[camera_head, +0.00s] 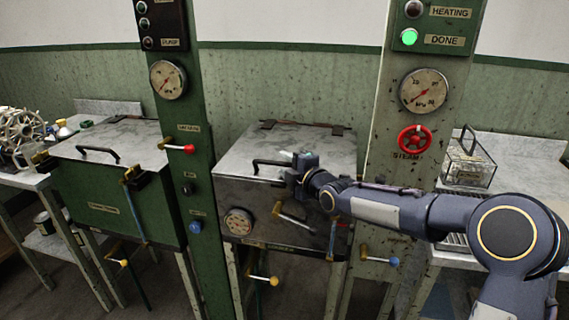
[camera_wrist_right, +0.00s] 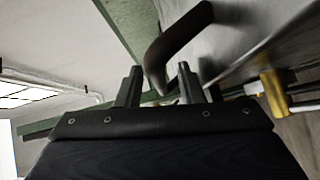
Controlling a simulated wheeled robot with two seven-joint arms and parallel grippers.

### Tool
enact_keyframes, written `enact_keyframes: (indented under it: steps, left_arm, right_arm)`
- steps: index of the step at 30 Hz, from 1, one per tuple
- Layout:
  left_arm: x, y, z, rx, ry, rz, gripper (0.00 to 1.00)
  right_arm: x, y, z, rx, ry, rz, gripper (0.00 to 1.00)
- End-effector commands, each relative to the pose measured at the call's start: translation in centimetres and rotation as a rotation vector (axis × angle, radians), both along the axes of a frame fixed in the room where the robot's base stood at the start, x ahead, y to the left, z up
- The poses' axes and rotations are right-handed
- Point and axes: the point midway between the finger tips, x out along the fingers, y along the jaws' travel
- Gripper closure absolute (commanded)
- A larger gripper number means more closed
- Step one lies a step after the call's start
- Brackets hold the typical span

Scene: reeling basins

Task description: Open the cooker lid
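The grey metal cooker (camera_head: 262,205) stands in the middle of the head view, with a round gauge on its front. Its lid (camera_head: 312,140) lies shut on top. A dark bar handle (camera_head: 268,162) sits near the lid's front edge. My right gripper (camera_head: 291,163) is at the right end of this handle. In the right wrist view my right gripper (camera_wrist_right: 160,78) has its two fingers apart, and the dark curved handle (camera_wrist_right: 178,42) comes down to the gap between them. I cannot tell if the fingers touch it. My left gripper is not in view.
A green post (camera_head: 190,110) stands left of the cooker. A pale post (camera_head: 375,140) with a red steam valve (camera_head: 414,140) and a lit green lamp (camera_head: 409,37) stands right. A second lidded basin (camera_head: 110,145) is far left. A wire basket (camera_head: 468,165) sits on the right table.

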Motion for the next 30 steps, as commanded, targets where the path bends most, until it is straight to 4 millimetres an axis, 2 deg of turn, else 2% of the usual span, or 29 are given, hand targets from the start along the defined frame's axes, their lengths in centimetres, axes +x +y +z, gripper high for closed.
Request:
enact_keyframes:
  steps: [3, 11, 19, 30]
  left_arm:
    - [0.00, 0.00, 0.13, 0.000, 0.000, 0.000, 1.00]
    - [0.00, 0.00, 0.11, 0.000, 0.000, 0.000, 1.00]
    - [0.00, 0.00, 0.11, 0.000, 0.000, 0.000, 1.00]
    - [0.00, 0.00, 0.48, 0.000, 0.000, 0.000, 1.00]
  right_arm:
    - [0.58, 0.36, -0.11, 0.001, 0.002, 0.000, 0.66]
    - [0.66, 0.39, -0.16, 0.000, 0.002, 0.000, 0.66]
    - [0.65, 0.38, -0.15, 0.000, 0.001, 0.000, 1.00]
    - [0.66, 0.35, 0.19, 0.002, 0.007, 0.000, 1.00]
